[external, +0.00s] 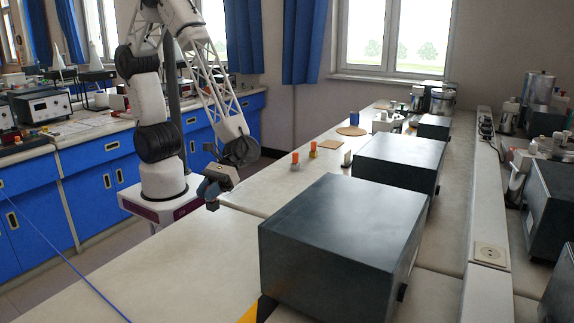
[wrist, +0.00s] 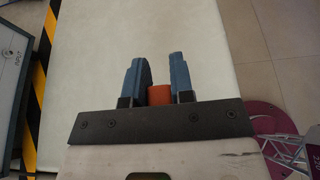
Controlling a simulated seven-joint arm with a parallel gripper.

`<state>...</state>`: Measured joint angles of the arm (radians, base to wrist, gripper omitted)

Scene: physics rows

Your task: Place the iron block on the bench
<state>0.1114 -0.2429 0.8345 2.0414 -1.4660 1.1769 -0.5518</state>
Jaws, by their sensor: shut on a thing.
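My gripper (external: 211,196) hangs at the near left edge of the long pale bench (external: 150,265). In the wrist view its two blue fingers (wrist: 158,82) are shut on an orange-red block (wrist: 160,95), seen end-on between them near their base. I cannot tell from its colour whether this is the iron block. The pale bench top (wrist: 145,25) fills the middle of the wrist view, beyond the fingers. In the external view the held block is hidden by the fingers, and the gap to the bench top is unclear.
Large dark metal boxes (external: 340,245) stand along the bench's right side. Small orange-topped items (external: 295,161) stand farther back, with a blue cup (external: 354,118) beyond. Yellow-black tape (wrist: 38,85) runs along the left in the wrist view. The near left bench top is clear.

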